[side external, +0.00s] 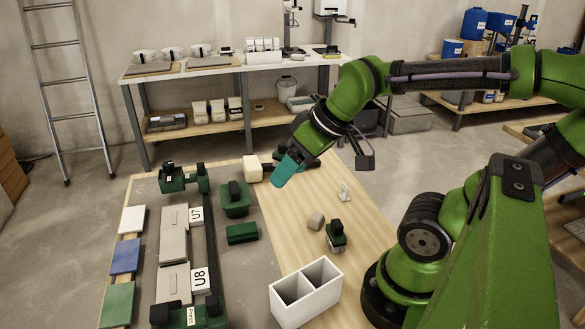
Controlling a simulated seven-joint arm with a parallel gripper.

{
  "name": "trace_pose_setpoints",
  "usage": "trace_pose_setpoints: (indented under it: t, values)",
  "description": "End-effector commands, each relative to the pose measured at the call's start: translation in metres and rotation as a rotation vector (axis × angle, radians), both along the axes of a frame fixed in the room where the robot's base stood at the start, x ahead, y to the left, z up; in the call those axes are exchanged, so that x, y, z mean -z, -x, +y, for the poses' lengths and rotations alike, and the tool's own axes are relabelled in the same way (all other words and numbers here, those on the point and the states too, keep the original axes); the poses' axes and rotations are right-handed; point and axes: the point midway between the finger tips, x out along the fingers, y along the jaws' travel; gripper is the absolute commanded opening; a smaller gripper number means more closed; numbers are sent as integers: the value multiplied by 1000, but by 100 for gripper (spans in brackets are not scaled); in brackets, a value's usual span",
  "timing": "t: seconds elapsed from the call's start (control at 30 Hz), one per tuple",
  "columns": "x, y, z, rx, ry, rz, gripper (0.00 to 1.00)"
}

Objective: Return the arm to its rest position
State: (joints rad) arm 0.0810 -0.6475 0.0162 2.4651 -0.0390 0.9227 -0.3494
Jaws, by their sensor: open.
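My gripper (281,172) is at the end of my green arm, above the far part of the wooden table (300,232). A teal part shows at its end, and the fingers are small and partly hidden in this view. The gripper is open, and I see nothing held in it. A cream block (253,168) lies just left of it; I cannot tell whether they touch. Two grey tiles, one beside the U7 label (196,215) and one beside the U8 label (200,279), lie in the dark green frame (213,245) on the left.
A white two-compartment box (306,292) stands at the front. A green-and-black tool (336,236) and a small beige block (316,221) lie near it. Green blocks (242,233) stand beside the frame. White, blue and green tiles (125,256) line the left edge.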

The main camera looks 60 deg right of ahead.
Motion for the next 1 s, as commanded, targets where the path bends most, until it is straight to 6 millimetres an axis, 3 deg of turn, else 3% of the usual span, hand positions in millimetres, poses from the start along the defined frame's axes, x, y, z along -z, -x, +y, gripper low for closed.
trace_pose_setpoints:
  t: [0.1,0.27,1.0]
  values:
    - [-9,7,14,134,-136,-35,62]
    - [-13,11,20,217,-222,-43,62]
    - [-13,11,20,225,-228,-41,62]
